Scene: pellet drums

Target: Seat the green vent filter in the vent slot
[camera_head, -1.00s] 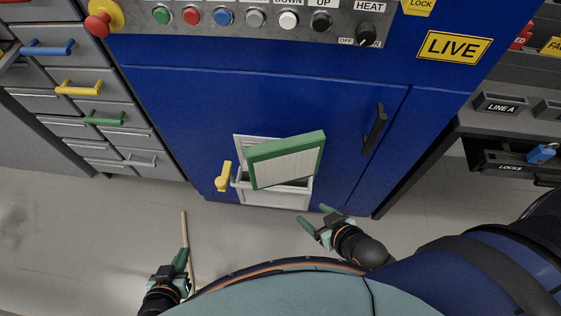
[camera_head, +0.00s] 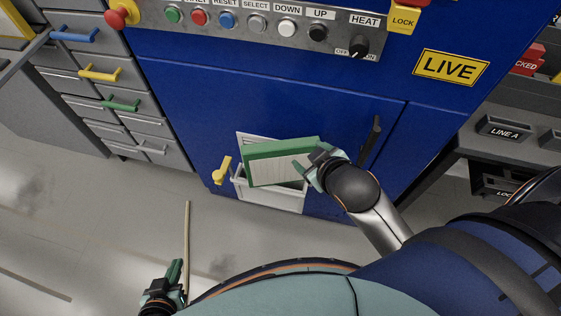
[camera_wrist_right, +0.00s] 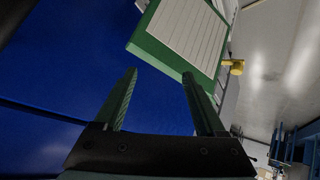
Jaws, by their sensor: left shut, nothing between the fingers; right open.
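The green vent filter (camera_head: 280,165), a green frame with a pale pleated face, sits tilted at the vent slot (camera_head: 272,193) low on the blue cabinet. Its top edge leans out, and white slot frame shows above and below it. My right gripper (camera_head: 310,168) is open at the filter's right end. In the right wrist view the filter (camera_wrist_right: 180,35) lies just beyond the open fingertips (camera_wrist_right: 160,75), and no grip on it shows. My left gripper (camera_head: 176,272) is shut and empty, low at the left over the floor, far from the filter.
A yellow latch handle (camera_head: 222,171) is left of the slot. A black door handle (camera_head: 371,140) stands to the right, close to my right arm. A control panel (camera_head: 270,25) with buttons is above. A thin pale rod (camera_head: 187,235) is near my left gripper.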

